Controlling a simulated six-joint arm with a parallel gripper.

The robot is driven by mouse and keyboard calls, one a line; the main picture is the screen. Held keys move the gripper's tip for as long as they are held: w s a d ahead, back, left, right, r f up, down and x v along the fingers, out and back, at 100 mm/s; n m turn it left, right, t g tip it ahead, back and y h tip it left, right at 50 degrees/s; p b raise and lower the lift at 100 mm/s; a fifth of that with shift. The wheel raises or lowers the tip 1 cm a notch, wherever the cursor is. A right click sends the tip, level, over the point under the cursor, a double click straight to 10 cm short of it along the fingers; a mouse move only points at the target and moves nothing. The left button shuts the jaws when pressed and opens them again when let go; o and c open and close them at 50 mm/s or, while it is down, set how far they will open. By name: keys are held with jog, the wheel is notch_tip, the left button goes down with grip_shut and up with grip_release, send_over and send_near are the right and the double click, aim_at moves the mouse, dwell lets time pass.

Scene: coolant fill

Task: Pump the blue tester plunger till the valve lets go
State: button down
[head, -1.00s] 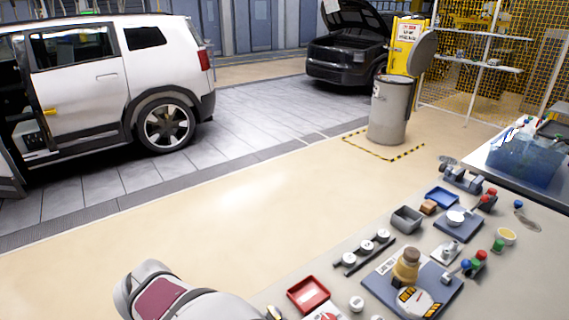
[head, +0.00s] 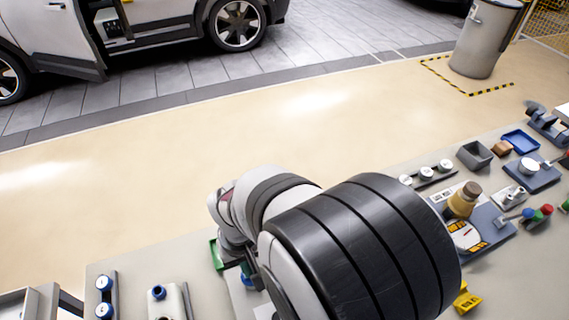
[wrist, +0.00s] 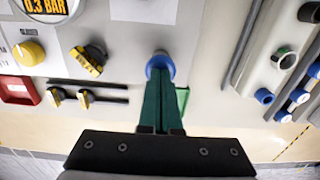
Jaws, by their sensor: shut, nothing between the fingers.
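The blue tester plunger (wrist: 160,66) shows as a round blue cap in the wrist view, on a light panel just beyond my fingertips. My gripper (wrist: 158,82) has its green fingers together with nothing between them. The tips overlap the near edge of the cap in the picture; I cannot tell whether they touch it. A round gauge (wrist: 45,8) at the top left reads 0.3 BAR and is partly cut off. The valve cannot be made out.
A green tray (wrist: 182,99) is beside the fingers. In the head view, fittings with blue caps (head: 104,283) stand left.

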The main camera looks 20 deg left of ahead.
jog(key=shift+d+f, duration=0.1)
jog(key=shift+f, duration=0.15)
notch_tip(320, 180, up, 14)
jog(key=shift+r, duration=0.25)
dwell(1.6)
notch_tip(320, 180, up, 2)
jog(key=shift+r, duration=0.25)
notch_tip(320, 180, down, 14)
jog(key=shift+f, duration=0.1)
dwell(0.4)
